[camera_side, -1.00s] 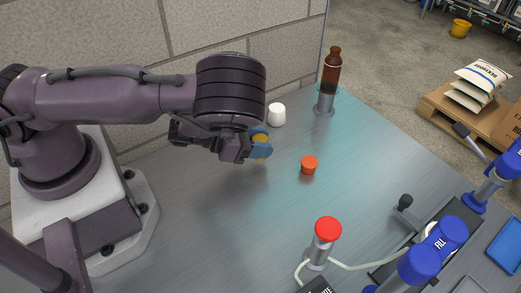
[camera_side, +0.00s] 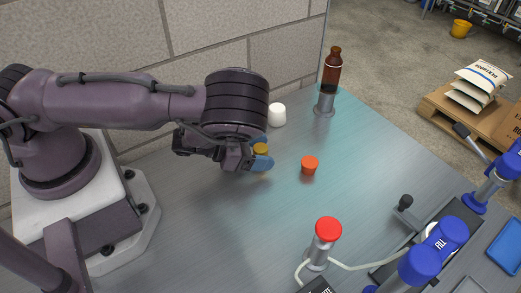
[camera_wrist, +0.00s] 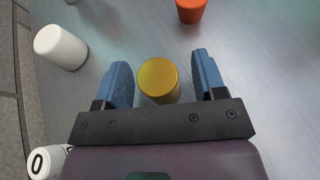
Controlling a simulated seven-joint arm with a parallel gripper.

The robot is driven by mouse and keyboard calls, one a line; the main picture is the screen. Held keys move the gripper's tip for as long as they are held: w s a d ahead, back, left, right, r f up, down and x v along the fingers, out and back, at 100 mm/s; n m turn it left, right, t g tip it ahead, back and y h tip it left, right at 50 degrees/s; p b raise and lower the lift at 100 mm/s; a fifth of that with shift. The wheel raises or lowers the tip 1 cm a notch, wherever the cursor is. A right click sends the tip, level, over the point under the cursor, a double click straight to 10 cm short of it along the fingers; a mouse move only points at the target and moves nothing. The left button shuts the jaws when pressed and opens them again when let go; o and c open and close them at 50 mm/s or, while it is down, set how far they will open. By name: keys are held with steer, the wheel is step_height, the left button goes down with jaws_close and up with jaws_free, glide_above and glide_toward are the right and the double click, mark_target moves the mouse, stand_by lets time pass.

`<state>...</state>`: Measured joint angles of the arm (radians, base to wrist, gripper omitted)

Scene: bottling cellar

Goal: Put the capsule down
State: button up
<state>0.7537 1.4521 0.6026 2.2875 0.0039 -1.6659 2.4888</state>
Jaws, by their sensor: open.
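A gold capsule (camera_wrist: 159,82) stands between the blue fingers of my gripper (camera_wrist: 160,84) in the wrist view, with a gap to each finger. The gripper is open. In the side view the gold capsule (camera_side: 261,149) shows between the fingertips of my gripper (camera_side: 260,155), low over the metal table. The fingers partly hide its lower part there, so its contact with the table is hard to see.
An orange capsule (camera_side: 309,165) stands to the right and a white capsule (camera_side: 277,115) behind. A brown bottle (camera_side: 331,70) stands on a metal post at the back. A red-topped post (camera_side: 327,230) and blue-capped equipment (camera_side: 445,235) are at front right. The table between is clear.

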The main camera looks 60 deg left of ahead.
steer(key=v, duration=0.7)
steer(key=shift+s+a+r, duration=0.15)
steer(key=shift+s+r, duration=0.05)
steer(key=shift+r, duration=0.05)
steer(key=w+n+y, duration=0.1)
steer(key=n, duration=0.1)
steer(key=w+r+n+y, duration=0.1)
steer(key=n, duration=0.2)
steer(key=w+n+y, duration=0.1)
steer(key=n, duration=0.2)
steer(key=shift+w+a+r, duration=0.25)
steer(key=shift+w+r, duration=0.15)
step_height(320, 180, up, 17)
steer(key=n+g+y, duration=0.2)
steer(key=n+g, duration=0.3)
steer(key=n, duration=1.8)
steer(key=s+a+r+n+g, duration=0.1)
steer(key=s+r+n+g, duration=0.1)
steer(key=s+r+n, duration=0.7)
steer(key=s+r, duration=0.2)
steer(key=s, duration=0.2)
steer(key=shift+s+a+r, duration=0.25)
steer(key=shift+s+a, duration=0.15)
